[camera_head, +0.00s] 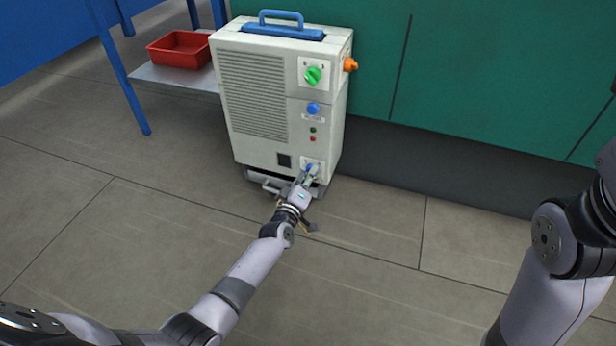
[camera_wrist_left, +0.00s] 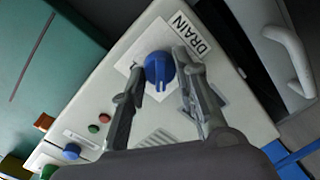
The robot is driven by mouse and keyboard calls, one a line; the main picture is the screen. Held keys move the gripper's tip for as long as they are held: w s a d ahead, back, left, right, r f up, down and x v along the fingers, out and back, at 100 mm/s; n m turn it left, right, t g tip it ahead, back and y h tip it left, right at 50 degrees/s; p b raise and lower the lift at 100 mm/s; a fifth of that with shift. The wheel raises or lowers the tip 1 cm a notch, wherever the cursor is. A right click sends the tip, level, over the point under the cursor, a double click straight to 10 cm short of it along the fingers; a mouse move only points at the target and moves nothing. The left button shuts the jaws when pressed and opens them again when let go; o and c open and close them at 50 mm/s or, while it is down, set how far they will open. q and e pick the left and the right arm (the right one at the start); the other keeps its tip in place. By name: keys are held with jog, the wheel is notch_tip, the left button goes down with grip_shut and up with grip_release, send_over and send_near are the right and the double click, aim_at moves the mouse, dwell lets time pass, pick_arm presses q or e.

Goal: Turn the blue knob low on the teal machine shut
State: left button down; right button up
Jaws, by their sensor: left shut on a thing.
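The machine (camera_head: 255,95) is a cream-white box on the floor, with a teal cabinet behind it. The low blue knob (camera_head: 309,167) is at the lower right of its front face. In the left wrist view this blue knob (camera_wrist_left: 158,68) sits on a white plate marked DRAIN. My left gripper (camera_head: 307,177) is at the knob and partly hides it. In the left wrist view its two fingers (camera_wrist_left: 160,66) stand on either side of the knob, shut on it. My right arm shows at the right edge, but its gripper is out of view.
Higher on the machine are another blue knob (camera_head: 313,108), a green knob (camera_head: 313,75) and an orange side knob (camera_head: 350,64). A blue carry handle (camera_head: 282,16) is on top. A red bin (camera_head: 180,48) stands on a shelf at left. The floor in front is clear.

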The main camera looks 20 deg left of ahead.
dwell(0.3)
pick_arm(q)
jog(key=c, duration=1.2)
grip_release()
jog(key=shift+c, duration=0.2)
jog(key=shift+s, duration=0.1)
jog(key=s, duration=0.7)
jog(key=shift+s+a+r, duration=0.15)
jog(key=shift+r, duration=0.15)
jog(key=shift+r, duration=0.15)
